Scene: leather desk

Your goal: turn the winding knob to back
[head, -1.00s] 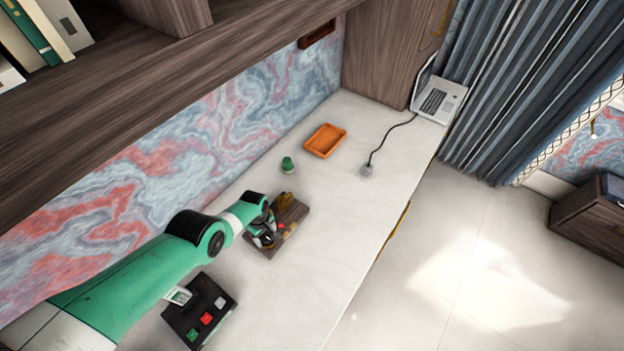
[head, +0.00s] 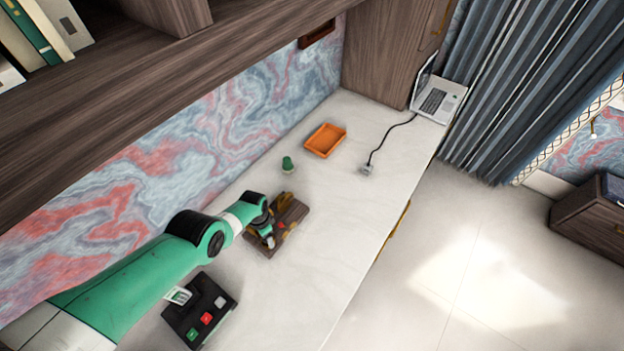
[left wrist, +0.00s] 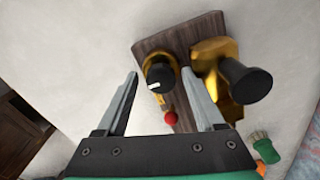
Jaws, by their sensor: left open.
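A dark wooden board (head: 294,214) lies on the desk and also shows in the left wrist view (left wrist: 205,28). On it, in the left wrist view, is a round gold knob (left wrist: 159,74) with a black top and a white mark. Beside it stands a larger gold fitting with a black handle (left wrist: 246,82). A red ball or button (left wrist: 170,118) is near the knob. My left gripper (left wrist: 160,76) is open, its fingers appearing on either side of the knob; I cannot tell how far above it they are. In the head view the gripper (head: 269,238) hides part of the board.
A black box with red, green and white buttons (head: 216,307) stands in front of the board. Beyond it are a green-handled brush (head: 288,164), an orange tray (head: 325,140) and a laptop (head: 436,100) with a cable. The desk to the board's right is clear.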

